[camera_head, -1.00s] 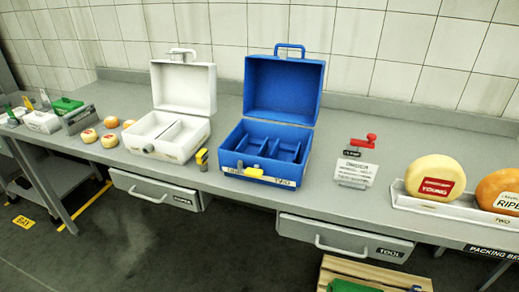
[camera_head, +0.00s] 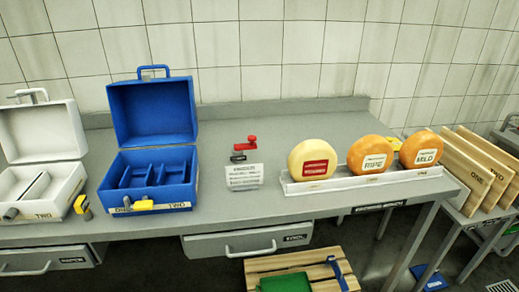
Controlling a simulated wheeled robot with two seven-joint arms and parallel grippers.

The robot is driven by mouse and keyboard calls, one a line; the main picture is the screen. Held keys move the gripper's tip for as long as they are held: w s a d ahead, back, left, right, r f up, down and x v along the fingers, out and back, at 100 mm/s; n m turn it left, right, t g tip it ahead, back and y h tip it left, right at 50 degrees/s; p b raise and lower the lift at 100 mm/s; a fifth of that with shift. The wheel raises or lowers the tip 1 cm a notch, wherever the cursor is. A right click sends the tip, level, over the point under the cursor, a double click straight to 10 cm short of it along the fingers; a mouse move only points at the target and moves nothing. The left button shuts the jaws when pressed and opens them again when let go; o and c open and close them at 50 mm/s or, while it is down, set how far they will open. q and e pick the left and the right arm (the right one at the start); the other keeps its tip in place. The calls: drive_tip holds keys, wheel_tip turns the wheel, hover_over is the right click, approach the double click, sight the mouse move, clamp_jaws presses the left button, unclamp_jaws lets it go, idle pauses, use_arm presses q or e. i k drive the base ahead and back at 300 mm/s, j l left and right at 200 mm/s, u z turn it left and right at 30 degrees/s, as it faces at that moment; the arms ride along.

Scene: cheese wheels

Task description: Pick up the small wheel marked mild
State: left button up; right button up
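Three cheese wheels stand upright in a pale rack (camera_head: 330,184) at the right end of the bench. The right one is orange with a label reading MILD (camera_head: 421,150). The middle one is orange and reads RIPE (camera_head: 370,155). The left one is pale yellow with a red label (camera_head: 312,161). All three look close in size, the MILD one slightly smaller in the picture. Neither of my grippers shows in the head view.
An open blue case (camera_head: 152,150) with compartments and an open white case (camera_head: 40,150) stand on the left of the bench. A small sign (camera_head: 244,177) and a red-handled item (camera_head: 245,144) stand mid-bench. Wooden boards (camera_head: 478,170) lean at the right. A pallet (camera_head: 297,270) lies below.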

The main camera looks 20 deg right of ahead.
sight(423, 148)
drive_tip(key=z, duration=1.9)
